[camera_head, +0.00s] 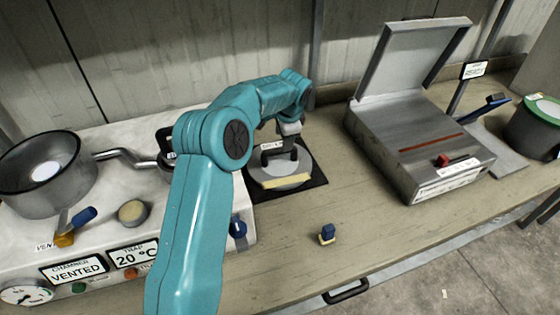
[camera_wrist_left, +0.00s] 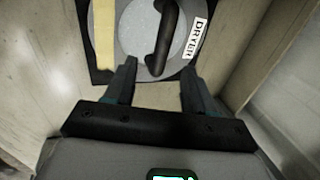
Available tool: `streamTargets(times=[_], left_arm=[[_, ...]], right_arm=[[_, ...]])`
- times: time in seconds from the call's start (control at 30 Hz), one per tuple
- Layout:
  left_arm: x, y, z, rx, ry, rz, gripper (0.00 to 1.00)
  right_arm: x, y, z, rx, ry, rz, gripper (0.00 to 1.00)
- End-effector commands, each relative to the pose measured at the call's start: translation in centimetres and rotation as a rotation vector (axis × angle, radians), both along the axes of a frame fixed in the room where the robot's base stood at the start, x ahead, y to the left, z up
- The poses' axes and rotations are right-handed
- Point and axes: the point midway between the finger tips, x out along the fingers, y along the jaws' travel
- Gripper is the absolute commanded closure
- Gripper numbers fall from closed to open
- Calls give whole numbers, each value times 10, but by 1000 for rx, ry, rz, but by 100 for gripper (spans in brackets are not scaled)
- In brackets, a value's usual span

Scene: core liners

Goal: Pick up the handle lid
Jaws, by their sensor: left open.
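The handle lid is a round grey disc (camera_head: 301,174) with a black bar handle, lying on a black square mat (camera_head: 316,181) on the bench. In the left wrist view the lid (camera_wrist_left: 135,32) shows a DRYER label and its black handle (camera_wrist_left: 164,32). A pale yellow strip (camera_wrist_left: 104,35) lies across one side of the lid. My left gripper (camera_head: 287,142) is over the lid in the head view. In the left wrist view my left gripper (camera_wrist_left: 158,78) is open, with the handle's near end just ahead of and between its fingertips. Nothing is held. My right gripper is not in view.
A white panel unit (camera_head: 185,255) with a grey pot (camera_head: 45,180) stands left. A grey box with a raised cover (camera_head: 420,160) stands right. A small blue-topped piece (camera_head: 327,234) sits in front.

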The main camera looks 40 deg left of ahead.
Motion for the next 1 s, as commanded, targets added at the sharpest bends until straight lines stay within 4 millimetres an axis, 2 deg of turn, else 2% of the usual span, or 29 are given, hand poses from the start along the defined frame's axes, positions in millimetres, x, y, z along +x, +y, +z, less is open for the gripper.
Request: streamTargets(times=[0.1, 0.37, 0.5, 0.6, 0.9, 0.97, 1.0], left_arm=[[3, 6, -21, 0, 3, 2, 45], [9, 14, -42, 0, 2, 2, 45], [13, 23, -63, 0, 3, 2, 45], [15, 27, -77, 0, 2, 2, 45], [17, 29, -85, 1, -1, 1, 45], [17, 29, -85, 0, 0, 1, 62], [17, 29, -85, 0, 0, 1, 75]], right_arm=[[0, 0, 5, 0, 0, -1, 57], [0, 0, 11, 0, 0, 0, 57], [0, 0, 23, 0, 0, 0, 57], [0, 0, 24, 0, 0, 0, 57], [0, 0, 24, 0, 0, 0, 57], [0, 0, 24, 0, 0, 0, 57], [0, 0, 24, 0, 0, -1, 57]])
